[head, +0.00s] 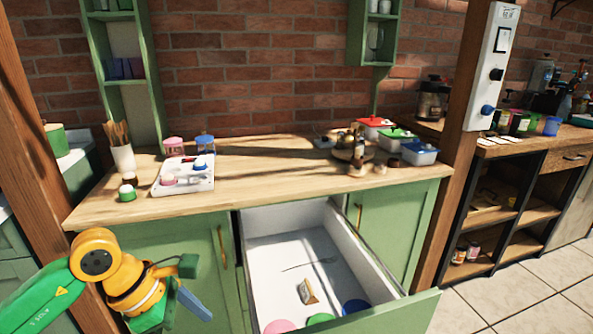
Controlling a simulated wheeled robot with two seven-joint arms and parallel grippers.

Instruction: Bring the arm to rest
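My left arm comes in at the lower left, green with an orange wrist. My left gripper (184,292) is in front of the green cabinet, below the counter's front edge and left of the open drawer. A blue-grey part shows at its end, partly cut off from clear view by the wrist. I cannot tell whether its fingers are open or shut, and no held object is clearly visible. My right gripper is not in view.
A white drawer (262,262) stands open, holding a fork-like utensil (310,264), a small packet (307,291) and round coloured items. The wooden counter (270,177) bears a white tray (160,188), jars, a utensil cup (123,158) and lidded boxes. Its middle is clear.

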